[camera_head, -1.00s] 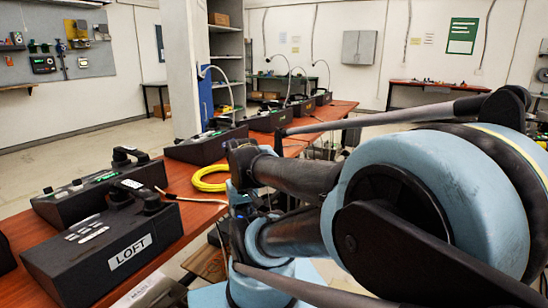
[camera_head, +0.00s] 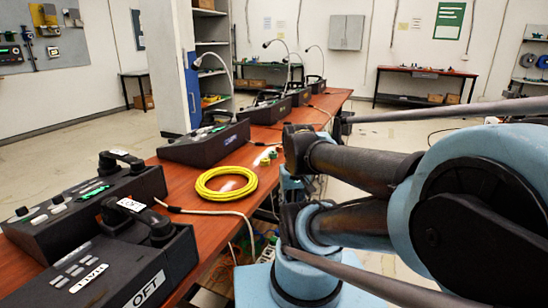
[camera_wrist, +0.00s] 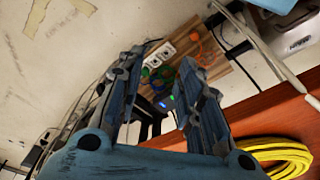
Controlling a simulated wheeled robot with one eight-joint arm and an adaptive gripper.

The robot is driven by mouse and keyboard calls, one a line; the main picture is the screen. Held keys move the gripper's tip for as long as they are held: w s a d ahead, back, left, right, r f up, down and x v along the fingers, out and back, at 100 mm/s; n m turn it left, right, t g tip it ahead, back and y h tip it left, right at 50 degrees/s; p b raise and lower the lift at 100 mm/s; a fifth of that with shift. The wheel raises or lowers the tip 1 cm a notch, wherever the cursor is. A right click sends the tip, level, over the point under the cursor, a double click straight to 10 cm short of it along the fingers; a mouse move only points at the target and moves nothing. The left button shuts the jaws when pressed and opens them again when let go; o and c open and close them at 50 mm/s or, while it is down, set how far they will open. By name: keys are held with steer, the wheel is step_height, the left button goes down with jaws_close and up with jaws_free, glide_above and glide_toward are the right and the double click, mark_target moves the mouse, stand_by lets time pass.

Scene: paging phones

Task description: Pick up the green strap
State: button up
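I cannot clearly make out a green strap. The yellow coil also shows at the lower right of the wrist view (camera_wrist: 272,157).
The long table (camera_head: 205,228) carries black paging phones, including one marked LOFT (camera_head: 115,268) in front and another (camera_head: 204,143) behind the coil. A pale cable (camera_head: 215,213) runs over the table's right edge. A pillar (camera_head: 163,70) stands beyond. Floor lies open at left.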

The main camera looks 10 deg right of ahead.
steer(key=o, duration=0.4)
steer(key=shift+s+r, duration=0.15)
steer(key=shift+o, duration=1)
steer(key=w+r+n, duration=0.3)
steer(key=w+r, duration=0.2)
steer(key=r, duration=0.2)
steer(key=shift+d+n, duration=0.15)
steer(key=shift+n, duration=0.25)
steer(key=w+r+n+g, duration=0.1)
steer(key=w+r+n, duration=0.45)
steer(key=w, duration=0.45)
steer(key=w+r+n+g, duration=0.1)
steer(key=w+r+n, duration=0.45)
steer(key=w, duration=0.35)
steer(key=n, duration=0.5)
glide_above(273, 152)
steer(key=f, duration=0.9)
steer(key=shift+s+d+f, duration=0.1)
steer(key=shift+s+f, duration=0.15)
steer(key=shift+f, duration=0.1)
steer(key=shift+w+f, duration=0.15)
steer(key=shift+f, duration=2.45)
